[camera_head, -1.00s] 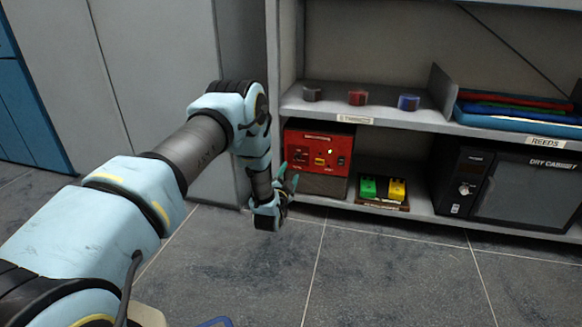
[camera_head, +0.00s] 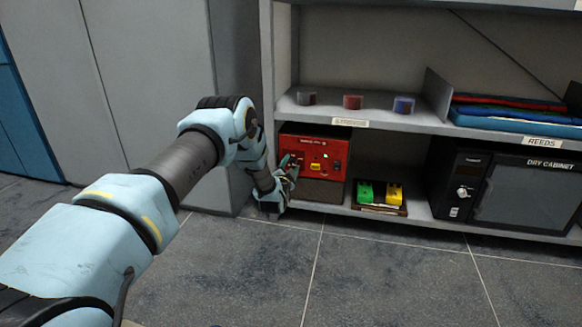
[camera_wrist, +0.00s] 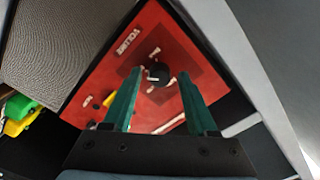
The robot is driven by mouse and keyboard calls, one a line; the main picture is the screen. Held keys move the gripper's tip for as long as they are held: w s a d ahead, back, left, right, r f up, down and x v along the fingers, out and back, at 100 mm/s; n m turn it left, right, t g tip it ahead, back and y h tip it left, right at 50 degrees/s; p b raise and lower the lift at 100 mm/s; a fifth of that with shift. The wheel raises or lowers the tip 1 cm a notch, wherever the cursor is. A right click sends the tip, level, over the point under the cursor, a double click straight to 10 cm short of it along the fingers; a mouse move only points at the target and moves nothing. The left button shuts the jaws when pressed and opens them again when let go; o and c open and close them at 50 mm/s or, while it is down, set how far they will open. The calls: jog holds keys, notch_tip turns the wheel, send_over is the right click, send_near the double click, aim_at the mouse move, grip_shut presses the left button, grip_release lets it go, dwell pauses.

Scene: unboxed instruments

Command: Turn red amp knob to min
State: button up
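The red amp (camera_head: 314,143) stands on the lower shelf at its left end, with a brown grille below its red panel. In the wrist view its red face (camera_wrist: 110,72) fills the middle, with a round black knob (camera_wrist: 158,74) bearing a white mark, near a "VOLUME" label. My gripper (camera_wrist: 160,74) is open, its two green fingers either side of the knob in the picture; I cannot tell whether they touch it. In the head view my gripper (camera_head: 288,168) is in front of the amp's left side and hides part of the panel.
Green and yellow pedals (camera_head: 380,193) sit right of the amp on the lower shelf. A dry cabinet (camera_head: 520,190) stands further right. The upper shelf (camera_head: 330,112) above holds small round items. A grey side panel is close at the amp's left. The floor in front is clear.

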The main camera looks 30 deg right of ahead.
grip_shut()
jog(key=shift+n, duration=0.3)
dwell(0.3)
